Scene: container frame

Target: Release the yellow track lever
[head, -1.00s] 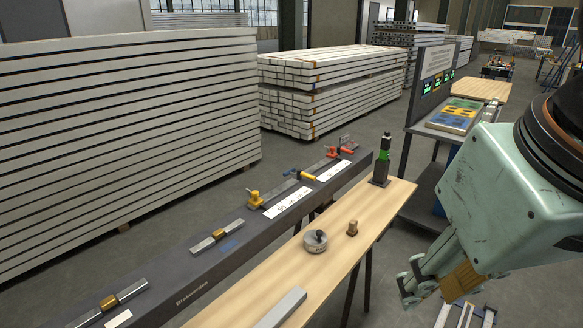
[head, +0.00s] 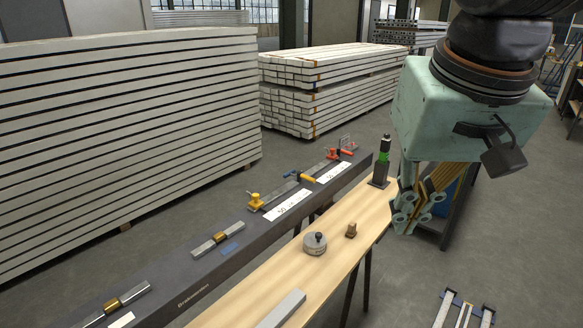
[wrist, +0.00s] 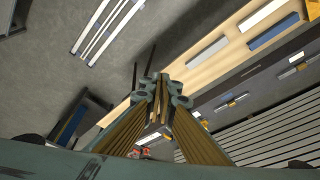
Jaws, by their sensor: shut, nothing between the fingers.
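A dark beam (head: 180,282) carries a rail with small fittings. A yellow lever handle (head: 304,178) lies on it beside a small blue handle (head: 291,172), just behind the white label strips. A yellow block-shaped fitting (head: 255,201) sits further left on the same rail. I cannot tell from here how the yellow lever is latched. My gripper (head: 404,224) is shut and empty, fingers pointing down, to the right of the yellow lever and apart from it, near the bench's right edge. Its closed fingers (wrist: 160,98) show in the wrist view.
The wooden bench (head: 272,275) stands before the beam, bearing a round grey knob-topped piece (head: 315,243), a small brown block (head: 351,230), a grey bar (head: 283,309) and an upright green-and-black device (head: 381,160). Stacked white beams (head: 330,92) stand behind.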

